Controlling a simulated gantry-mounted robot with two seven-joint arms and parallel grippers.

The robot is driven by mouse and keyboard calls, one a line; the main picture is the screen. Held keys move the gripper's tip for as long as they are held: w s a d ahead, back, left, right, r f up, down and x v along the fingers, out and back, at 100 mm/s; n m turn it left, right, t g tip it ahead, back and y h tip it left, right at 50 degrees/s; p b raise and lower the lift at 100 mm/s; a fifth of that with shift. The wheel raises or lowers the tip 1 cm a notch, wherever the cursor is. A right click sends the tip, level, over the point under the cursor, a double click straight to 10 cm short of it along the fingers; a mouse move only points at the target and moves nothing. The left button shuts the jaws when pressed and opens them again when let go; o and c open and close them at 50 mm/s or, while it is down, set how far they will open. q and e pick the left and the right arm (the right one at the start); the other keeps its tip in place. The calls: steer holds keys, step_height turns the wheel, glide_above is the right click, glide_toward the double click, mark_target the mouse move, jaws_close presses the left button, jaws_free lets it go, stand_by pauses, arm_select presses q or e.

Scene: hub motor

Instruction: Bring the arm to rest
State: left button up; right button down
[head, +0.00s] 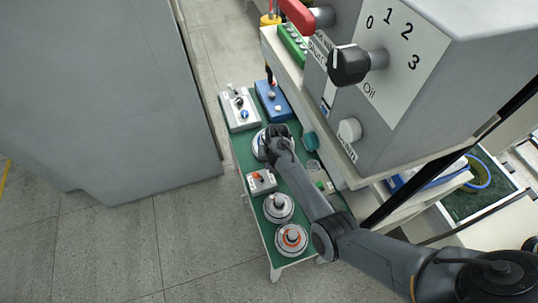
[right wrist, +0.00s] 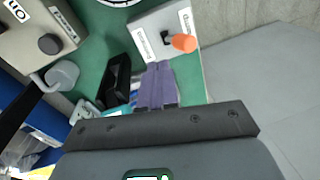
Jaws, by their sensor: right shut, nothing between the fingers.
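My right arm comes in from the lower right in the head view and reaches over the narrow green-topped table (head: 258,222). My left gripper is not in view.
A blue box (head: 273,101) and a white box (head: 239,110) stand at the far end. A large grey control box (head: 440,70) overhangs the right.

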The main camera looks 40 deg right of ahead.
step_height(320, 180, up, 6)
steer(key=s+a+n+t+h, duration=0.1)
steer(key=s+n+h, duration=0.15)
steer(key=s, duration=1.05)
steer(key=s+a+r+n, duration=0.2)
steer(key=s+a+r, duration=0.2)
steer(key=s, duration=0.5)
steer(key=s+a+r+n+t+y+p, duration=0.1)
steer(key=s+a+r, duration=0.3)
steer(key=s, duration=0.5)
steer(key=shift+n+t, duration=0.3)
steer(key=shift+n, duration=0.55)
steer(key=shift+a+y, duration=0.1)
steer(key=shift+y, duration=0.15)
